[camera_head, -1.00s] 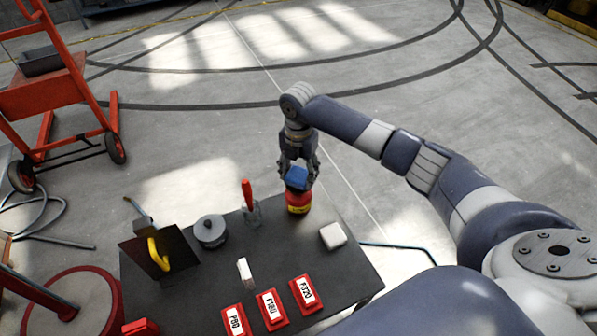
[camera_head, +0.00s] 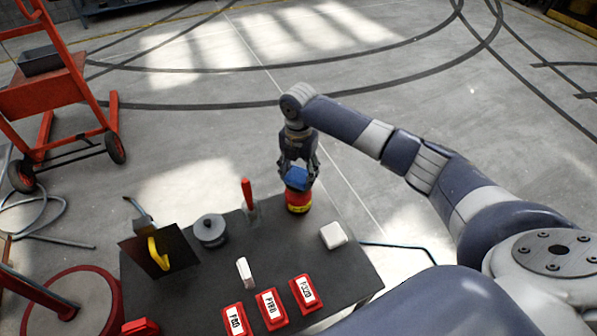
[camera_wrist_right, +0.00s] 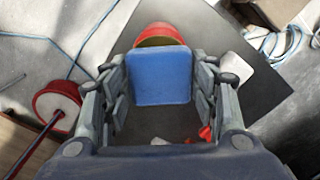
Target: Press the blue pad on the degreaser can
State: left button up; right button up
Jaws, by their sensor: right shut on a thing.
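The blue pad (camera_head: 297,179) is a flat block held between the fingers of my right gripper (camera_head: 298,172). The right wrist view shows the pad (camera_wrist_right: 160,77) between both fingers (camera_wrist_right: 160,92). The degreaser can (camera_head: 299,203), red with a yellow band, stands upright at the table's far edge, directly below the pad. The pad hides the can's top. The can (camera_wrist_right: 158,34) also shows behind the pad in the right wrist view. Pad and can look in contact or nearly so; I cannot tell which. My left gripper is not in view.
The dark table (camera_head: 200,285) also holds a red-handled tool (camera_head: 247,192), a grey lidded pot (camera_head: 210,231), a white block (camera_head: 333,235), another white block (camera_head: 244,271), a panel with a yellow handle (camera_head: 158,253) and red labelled trays (camera_head: 271,308).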

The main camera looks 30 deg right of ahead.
aim_at(298, 174)
jog(key=shift+f+b, duration=0.35)
jog(key=shift+f, duration=0.6)
dwell(1.1)
jog(key=shift+r, duration=0.1)
notch_tip(298, 174, up, 7)
jog(key=p, duration=0.7)
dwell(0.6)
dwell(0.3)
